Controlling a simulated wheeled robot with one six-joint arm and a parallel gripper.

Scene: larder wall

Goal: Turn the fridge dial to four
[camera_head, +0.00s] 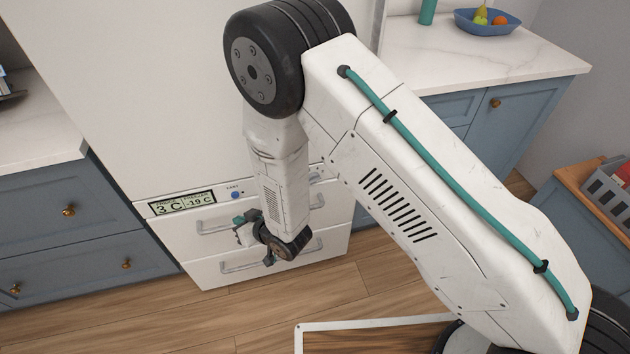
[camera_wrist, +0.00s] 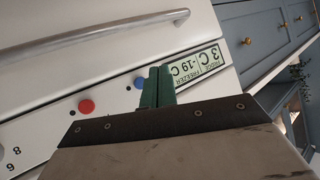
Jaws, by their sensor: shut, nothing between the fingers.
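The white fridge's control panel (camera_head: 215,194) runs across its front above the drawers. Its display (camera_head: 183,203) reads 3 C and -19 C; the display (camera_wrist: 196,64) shows upside down in the wrist view. A blue button (camera_wrist: 139,82) and a red button (camera_wrist: 86,106) sit along the panel. The numerals 6 and 8 (camera_wrist: 12,159) show at the wrist view's lower left edge; the dial itself cannot be made out, and my arm covers part of the panel in the head view. My gripper (camera_head: 240,222) is shut and empty, its teal fingertips (camera_wrist: 158,85) before the panel near the blue button; contact cannot be told.
Drawer handles (camera_head: 222,266) stick out below the panel; one handle (camera_wrist: 95,35) crosses the wrist view. Blue cabinets (camera_head: 65,225) flank the fridge. A bowl of fruit (camera_head: 488,24) stands on the right counter. A grey crate (camera_head: 608,186) is at far right. Wooden floor (camera_head: 330,290) is open in front.

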